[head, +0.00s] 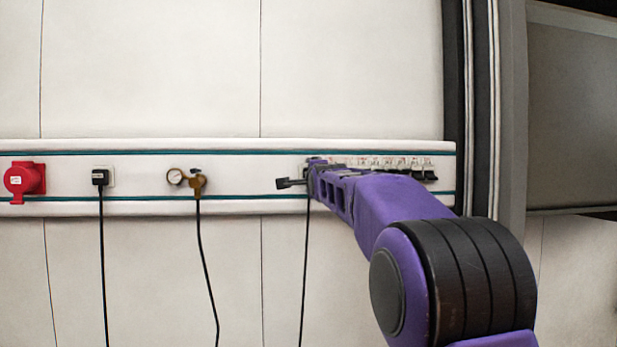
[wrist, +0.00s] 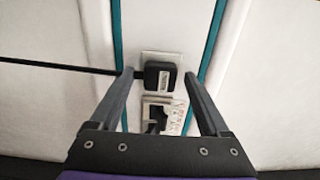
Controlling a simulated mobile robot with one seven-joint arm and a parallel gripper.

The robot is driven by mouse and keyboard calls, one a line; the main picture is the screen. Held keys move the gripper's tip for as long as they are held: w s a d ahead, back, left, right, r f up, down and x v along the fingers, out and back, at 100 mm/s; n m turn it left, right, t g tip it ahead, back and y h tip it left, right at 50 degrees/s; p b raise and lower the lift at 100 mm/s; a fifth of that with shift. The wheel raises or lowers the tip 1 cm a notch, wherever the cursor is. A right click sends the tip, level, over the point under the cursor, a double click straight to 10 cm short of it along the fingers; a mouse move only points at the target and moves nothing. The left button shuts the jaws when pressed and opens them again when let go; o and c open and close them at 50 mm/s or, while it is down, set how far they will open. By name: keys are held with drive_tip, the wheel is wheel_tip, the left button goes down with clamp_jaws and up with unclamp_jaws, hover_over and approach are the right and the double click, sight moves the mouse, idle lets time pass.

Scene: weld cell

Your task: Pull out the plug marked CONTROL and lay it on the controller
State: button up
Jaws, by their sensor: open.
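A black plug (wrist: 160,76) with a small white label sits in a wall socket plate in the wrist view; its lettering is too small to read. Its black cable (wrist: 60,66) runs left in that view and hangs down the wall in the head view (head: 304,270). My gripper (wrist: 158,77) is open, with one finger on each side of the plug and no clear grip on it. In the head view my gripper (head: 298,180) is at the wall rail and hides this plug. I cannot make out a controller in either view.
Another labelled black plug (head: 100,177), a brass gauge fitting (head: 196,183) and a red industrial connector (head: 22,179) are along the rail to the left. A row of small switches (head: 385,163) is to the right. A switch-like fitting (wrist: 158,117) sits beside the plug, between my fingers.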

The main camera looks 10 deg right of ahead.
idle(0.8)
clamp_jaws()
drive_tip(key=shift+s, duration=0.1)
idle(0.4)
drive_tip(key=shift+s+b, duration=2.65)
drive_tip(key=shift+s, duration=0.25)
